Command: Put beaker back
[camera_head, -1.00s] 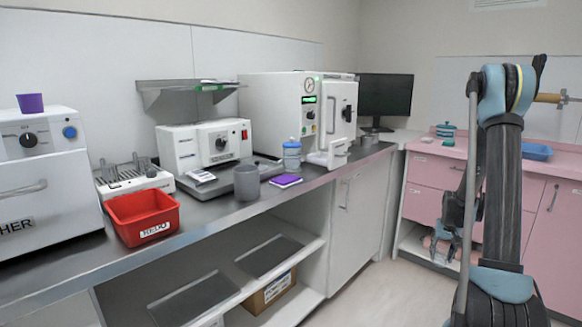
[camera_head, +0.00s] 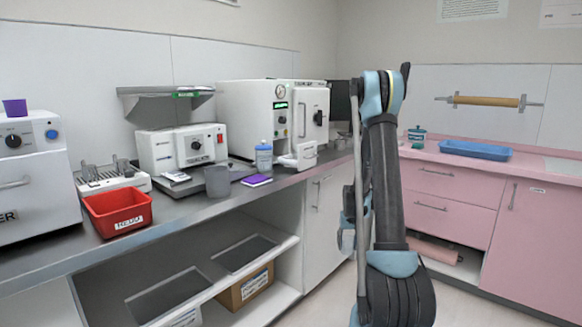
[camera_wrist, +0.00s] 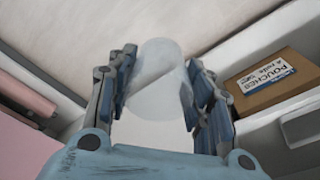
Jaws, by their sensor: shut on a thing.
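In the wrist view, my gripper (camera_wrist: 160,85) is shut on a pale, translucent beaker (camera_wrist: 158,65), with a finger on each side of it. The floor lies beyond it. In the head view my arm hides the beaker, and only part of my gripper (camera_head: 348,228) shows at the arm's left edge, in front of the cabinets. A separate grey beaker (camera_head: 217,181) stands upright on the steel counter (camera_head: 185,215), apart from my gripper.
A red bin (camera_head: 118,212), a blue-capped tub (camera_head: 264,158) and a purple pad (camera_head: 257,180) sit on the counter. A shelf with a cardboard box (camera_head: 244,287) is below. A pink counter (camera_head: 450,158) at right holds a blue tray (camera_head: 475,150). Floor lies between.

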